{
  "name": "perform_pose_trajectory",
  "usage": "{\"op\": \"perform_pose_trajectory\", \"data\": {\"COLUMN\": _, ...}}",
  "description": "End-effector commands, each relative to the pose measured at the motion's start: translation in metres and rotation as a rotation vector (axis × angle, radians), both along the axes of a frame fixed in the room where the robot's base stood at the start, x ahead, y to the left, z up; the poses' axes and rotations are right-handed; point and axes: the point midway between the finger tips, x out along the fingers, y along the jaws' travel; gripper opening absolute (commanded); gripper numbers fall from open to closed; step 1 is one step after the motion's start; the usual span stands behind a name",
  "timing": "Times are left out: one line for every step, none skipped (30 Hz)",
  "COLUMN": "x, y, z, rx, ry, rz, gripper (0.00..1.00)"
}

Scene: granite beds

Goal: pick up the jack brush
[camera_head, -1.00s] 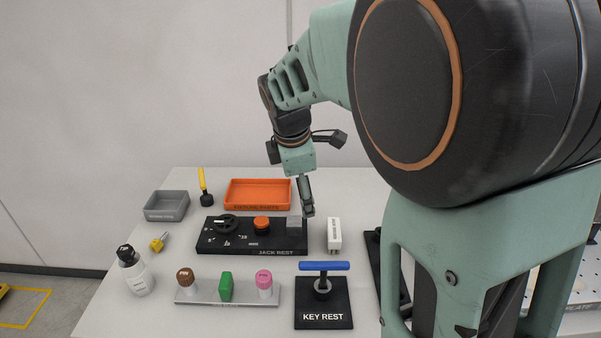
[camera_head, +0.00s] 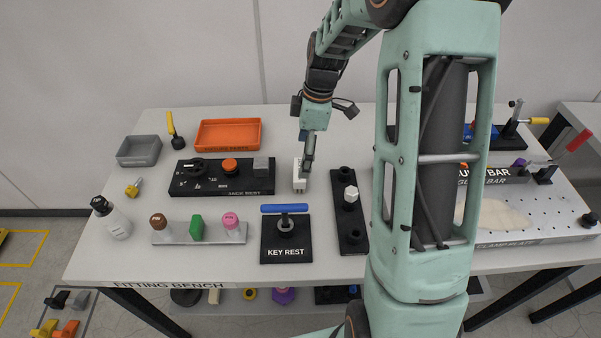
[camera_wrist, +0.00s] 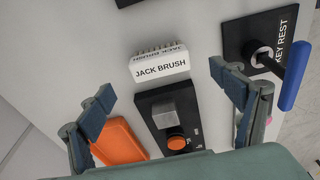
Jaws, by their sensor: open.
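The jack brush is a white block with bristles along one edge and its name in dark print. In the wrist view the brush (camera_wrist: 160,69) lies on the bench between the two finger lines, apart from both. In the head view the brush (camera_head: 299,183) lies just right of the black jack rest, partly hidden behind my fingers. My gripper (camera_head: 308,157) hangs over the brush, pointing down. In the wrist view my gripper (camera_wrist: 162,82) is open, with its blue-grey fingers wide apart and nothing between them held. Its exact height above the brush is hard to tell.
The jack rest (camera_head: 221,187) stands close on the left, with a grey block on it. The key rest (camera_head: 286,250) with its blue-handled key is in front. A black strip with a white hex piece (camera_head: 351,194) is to the right. An orange tray (camera_head: 202,133) is behind left.

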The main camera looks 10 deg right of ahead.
Motion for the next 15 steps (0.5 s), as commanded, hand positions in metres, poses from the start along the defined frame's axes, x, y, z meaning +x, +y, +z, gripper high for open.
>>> {"op": "perform_pose_trajectory", "data": {"x": 0.000, "y": 0.001, "z": -0.008, "rx": 0.000, "ry": 0.002, "rz": 0.000, "gripper": 0.85}}
{"op": "perform_pose_trajectory", "data": {"x": 0.000, "y": 0.002, "z": -0.012, "rx": -0.001, "ry": 0.002, "rz": 0.000, "gripper": 0.85}}
{"op": "perform_pose_trajectory", "data": {"x": 0.000, "y": 0.002, "z": -0.016, "rx": -0.001, "ry": 0.001, "rz": 0.000, "gripper": 0.85}}
{"op": "perform_pose_trajectory", "data": {"x": 0.001, "y": 0.003, "z": -0.018, "rx": -0.001, "ry": 0.000, "rz": 0.000, "gripper": 0.85}}
{"op": "perform_pose_trajectory", "data": {"x": 0.001, "y": 0.003, "z": -0.019, "rx": -0.001, "ry": -0.001, "rz": 0.000, "gripper": 0.85}}
{"op": "perform_pose_trajectory", "data": {"x": 0.001, "y": 0.003, "z": -0.021, "rx": -0.001, "ry": -0.001, "rz": 0.000, "gripper": 0.85}}
{"op": "perform_pose_trajectory", "data": {"x": 0.001, "y": 0.004, "z": -0.023, "rx": -0.001, "ry": -0.001, "rz": 0.000, "gripper": 0.85}}
{"op": "perform_pose_trajectory", "data": {"x": 0.001, "y": 0.004, "z": -0.026, "rx": -0.001, "ry": 0.001, "rz": 0.000, "gripper": 0.85}}
{"op": "perform_pose_trajectory", "data": {"x": 0.000, "y": 0.005, "z": -0.030, "rx": -0.001, "ry": 0.002, "rz": 0.000, "gripper": 0.85}}
{"op": "perform_pose_trajectory", "data": {"x": 0.000, "y": 0.006, "z": -0.034, "rx": -0.002, "ry": 0.002, "rz": 0.000, "gripper": 0.85}}
{"op": "perform_pose_trajectory", "data": {"x": 0.000, "y": 0.007, "z": -0.038, "rx": -0.001, "ry": 0.003, "rz": 0.000, "gripper": 0.85}}
{"op": "perform_pose_trajectory", "data": {"x": 0.000, "y": 0.008, "z": -0.045, "rx": 0.000, "ry": 0.003, "rz": 0.000, "gripper": 0.85}}
{"op": "perform_pose_trajectory", "data": {"x": 0.000, "y": 0.009, "z": -0.049, "rx": 0.000, "ry": 0.003, "rz": 0.000, "gripper": 0.85}}
{"op": "perform_pose_trajectory", "data": {"x": 0.001, "y": 0.009, "z": -0.053, "rx": -0.001, "ry": 0.003, "rz": 0.000, "gripper": 0.85}}
{"op": "perform_pose_trajectory", "data": {"x": 0.001, "y": 0.010, "z": -0.059, "rx": -0.001, "ry": 0.002, "rz": 0.000, "gripper": 0.85}}
